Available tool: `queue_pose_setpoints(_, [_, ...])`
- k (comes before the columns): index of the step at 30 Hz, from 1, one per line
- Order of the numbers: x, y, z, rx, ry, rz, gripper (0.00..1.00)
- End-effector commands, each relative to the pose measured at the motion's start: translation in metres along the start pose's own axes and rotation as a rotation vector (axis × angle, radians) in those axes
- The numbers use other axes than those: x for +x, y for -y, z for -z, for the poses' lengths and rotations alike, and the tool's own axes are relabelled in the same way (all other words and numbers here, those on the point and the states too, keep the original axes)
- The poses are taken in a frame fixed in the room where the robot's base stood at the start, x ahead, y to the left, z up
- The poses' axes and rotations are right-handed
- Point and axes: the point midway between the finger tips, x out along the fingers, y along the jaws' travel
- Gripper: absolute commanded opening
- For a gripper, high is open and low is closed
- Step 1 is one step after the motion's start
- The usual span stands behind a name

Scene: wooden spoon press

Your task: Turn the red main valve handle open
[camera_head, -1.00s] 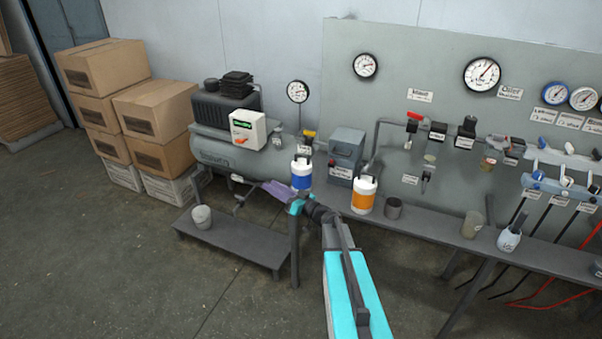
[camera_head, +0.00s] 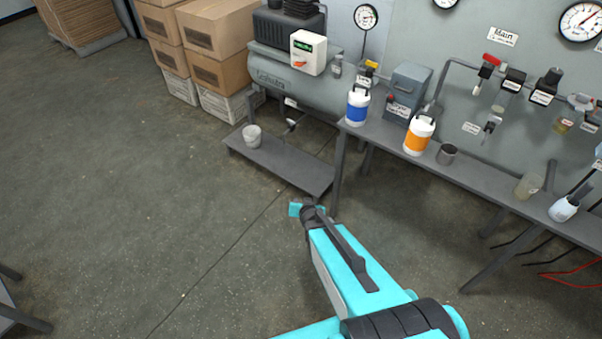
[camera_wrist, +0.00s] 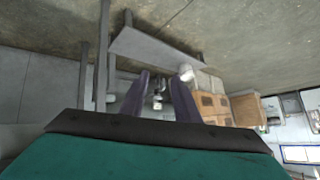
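The red main valve handle (camera_head: 491,59) is on the wall panel at the upper right of the head view, below and left of the "Main" label (camera_head: 502,36). It sits on a grey pipe and slants. My gripper (camera_wrist: 160,92) shows in the wrist view with its two purple fingers apart and nothing between them. In the head view the wrist end of my arm is in front of the floor, left of and well below the handle, and its fingers are hidden there. The handle cannot be made out in the wrist view.
A bench (camera_head: 470,172) runs below the panel, with a blue-banded bottle (camera_head: 357,108), an orange-banded bottle (camera_head: 418,136) and cups. Cardboard boxes (camera_head: 215,35) are stacked at upper left.

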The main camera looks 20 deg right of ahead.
Motion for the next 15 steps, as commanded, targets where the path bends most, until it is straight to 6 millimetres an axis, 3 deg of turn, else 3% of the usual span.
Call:
queue_pose_setpoints(1, [-0.006, -0.005, -0.021, -0.014, 0.053, -0.034, 0.29])
queue_pose_setpoints(6, [-0.028, -0.025, -0.087, -0.058, 0.243, -0.141, 0.29])
queue_pose_setpoints(15, [-0.091, -0.052, -0.189, -0.151, 0.615, -0.26, 0.29])
